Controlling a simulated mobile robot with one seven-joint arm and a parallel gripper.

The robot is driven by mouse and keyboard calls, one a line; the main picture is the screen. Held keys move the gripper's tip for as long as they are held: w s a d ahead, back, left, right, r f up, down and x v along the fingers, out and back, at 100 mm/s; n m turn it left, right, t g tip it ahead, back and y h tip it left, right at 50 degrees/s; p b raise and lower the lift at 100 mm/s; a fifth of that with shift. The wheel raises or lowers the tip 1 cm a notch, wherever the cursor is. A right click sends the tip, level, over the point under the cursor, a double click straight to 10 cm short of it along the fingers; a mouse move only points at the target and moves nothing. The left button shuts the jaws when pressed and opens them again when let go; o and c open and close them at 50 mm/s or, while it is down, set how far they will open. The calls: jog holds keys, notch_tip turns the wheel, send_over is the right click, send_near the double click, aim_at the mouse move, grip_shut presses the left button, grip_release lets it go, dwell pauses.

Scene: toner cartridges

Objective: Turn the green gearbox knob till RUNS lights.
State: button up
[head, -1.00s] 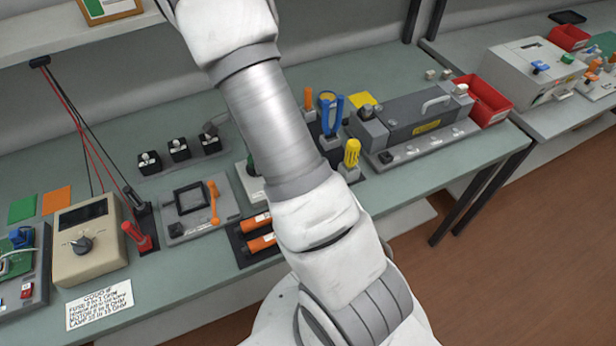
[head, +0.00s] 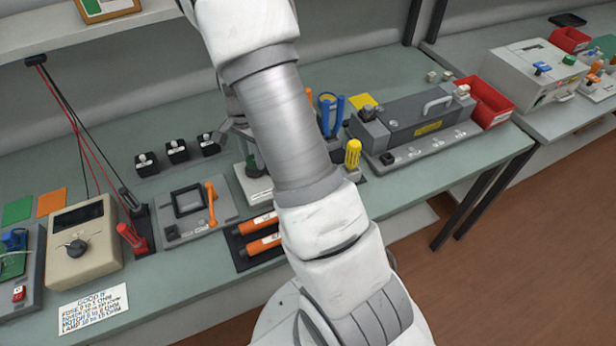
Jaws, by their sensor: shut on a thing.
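The green gearbox knob (head: 251,166) stands on a small unit with a white base plate (head: 258,190) in the middle of the bench. My arm hides its right side. My gripper (head: 244,148) comes down over the knob from above and is shut on it; the fingertips are small and partly hidden behind my arm. I cannot make out a RUNS light; that part of the unit is covered or too small to read.
Orange cylinders (head: 258,246) lie in a dark tray in front of the unit. A grey fixture with an orange handle (head: 211,203) stands close left. Several black blocks (head: 177,151) stand behind. A yellow-handled tool (head: 353,153) and a grey machine (head: 415,125) are to the right.

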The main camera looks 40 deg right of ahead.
jog(key=shift+r+m+p, duration=0.1)
jog(key=shift+m+p, duration=0.3)
jog(key=shift+m, duration=0.4)
jog(key=shift+c, duration=0.3)
jog(key=m+p, duration=0.1)
jog(key=m, duration=0.2)
jog(key=shift+m+p, duration=0.65)
jog(key=shift+m, duration=0.55)
jog(key=m+p, duration=0.2)
jog(key=m, duration=0.1)
jog(key=shift+m+p, duration=1.1)
jog(key=shift+m, duration=0.9)
jog(key=shift+m+p, duration=0.65)
jog(key=shift+m, duration=0.15)
jog(key=m+p, duration=0.2)
jog(key=m, duration=0.1)
jog(key=shift+m, duration=0.4)
jog(key=shift+m+p, duration=0.55)
jog(key=shift+m, duration=0.15)
